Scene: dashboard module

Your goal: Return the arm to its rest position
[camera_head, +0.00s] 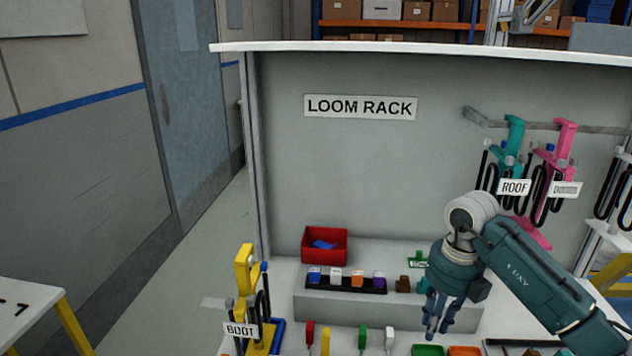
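My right arm (540,285) comes in from the lower right, teal with a pale joint. My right gripper (438,326) points down above the front of the grey step on the bench. Its blue fingers hang close together at this angle, and I cannot tell whether they are open or shut. I see nothing held between them. My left arm and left gripper are not in view.
Below the LOOM RACK sign (360,107) are a red bin (324,246) and a black connector strip (345,283). A yellow BOOT stand (246,272) is at left. Teal (513,135) and pink (562,140) hangers with black cables hang at right. Small coloured parts line the front.

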